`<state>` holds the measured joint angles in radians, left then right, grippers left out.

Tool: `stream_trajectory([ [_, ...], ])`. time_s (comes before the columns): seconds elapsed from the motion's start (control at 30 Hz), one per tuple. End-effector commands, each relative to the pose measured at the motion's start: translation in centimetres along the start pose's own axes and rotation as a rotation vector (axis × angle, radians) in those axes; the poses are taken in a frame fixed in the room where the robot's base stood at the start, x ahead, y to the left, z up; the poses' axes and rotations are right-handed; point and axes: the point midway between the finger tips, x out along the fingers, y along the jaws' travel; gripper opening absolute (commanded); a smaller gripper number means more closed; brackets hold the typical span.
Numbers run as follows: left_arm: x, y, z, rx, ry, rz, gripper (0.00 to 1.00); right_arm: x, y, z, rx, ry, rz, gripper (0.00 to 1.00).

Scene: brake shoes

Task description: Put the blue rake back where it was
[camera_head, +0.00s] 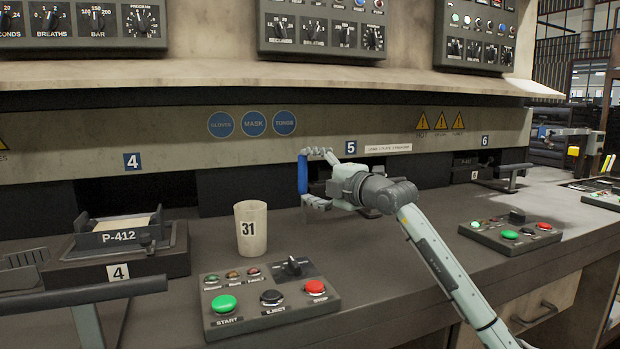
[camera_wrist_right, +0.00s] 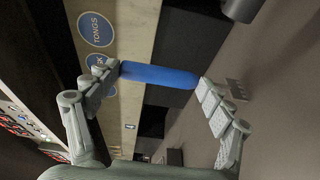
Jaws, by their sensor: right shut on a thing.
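A blue cylindrical piece (camera_head: 303,173), seemingly the blue rake's handle, stands upright in the head view in front of the dark opening at station 5. My right gripper (camera_head: 304,178) is shut on it, one fingertip at its top end and one at its bottom end. In the right wrist view the blue piece (camera_wrist_right: 158,75) spans between the two fingertips of my right gripper (camera_wrist_right: 160,78). No rake head shows in either view. I cannot tell whether its lower end touches the counter. My left gripper is not in view.
A cup marked 31 (camera_head: 251,229) stands on the counter, left of my right gripper. A button panel (camera_head: 262,300) lies in front of it, another (camera_head: 511,232) at right. Tray P-412 (camera_head: 117,238) is at left.

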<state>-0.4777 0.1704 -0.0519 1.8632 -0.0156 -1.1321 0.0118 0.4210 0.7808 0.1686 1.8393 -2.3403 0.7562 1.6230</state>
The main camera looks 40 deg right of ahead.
Motion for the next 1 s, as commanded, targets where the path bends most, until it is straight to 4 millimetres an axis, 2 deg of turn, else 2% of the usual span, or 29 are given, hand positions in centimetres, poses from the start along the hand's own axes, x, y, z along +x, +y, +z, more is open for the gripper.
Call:
stream_trajectory([
  [0.1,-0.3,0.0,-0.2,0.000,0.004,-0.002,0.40,0.0,-0.4,0.0,0.002,0.000,0.001,0.51],
  [0.13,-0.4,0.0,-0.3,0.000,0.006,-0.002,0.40,0.0,-0.4,0.0,0.002,0.000,0.000,0.82],
  [0.3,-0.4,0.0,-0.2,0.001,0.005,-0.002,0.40,0.0,-0.3,0.0,0.001,0.000,-0.001,1.00],
  [0.7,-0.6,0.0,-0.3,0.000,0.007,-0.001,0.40,0.0,0.2,0.0,-0.002,0.000,0.000,1.00],
  [0.73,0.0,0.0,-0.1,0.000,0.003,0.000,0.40,-0.2,0.0,0.0,-0.001,0.000,0.000,1.00],
  [0.8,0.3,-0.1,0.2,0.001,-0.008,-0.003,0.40,-1.2,-0.2,0.0,0.000,0.000,0.000,1.00],
  [1.0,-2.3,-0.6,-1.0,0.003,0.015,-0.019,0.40,-5.5,-0.4,0.0,0.000,-0.001,-0.001,1.00],
])
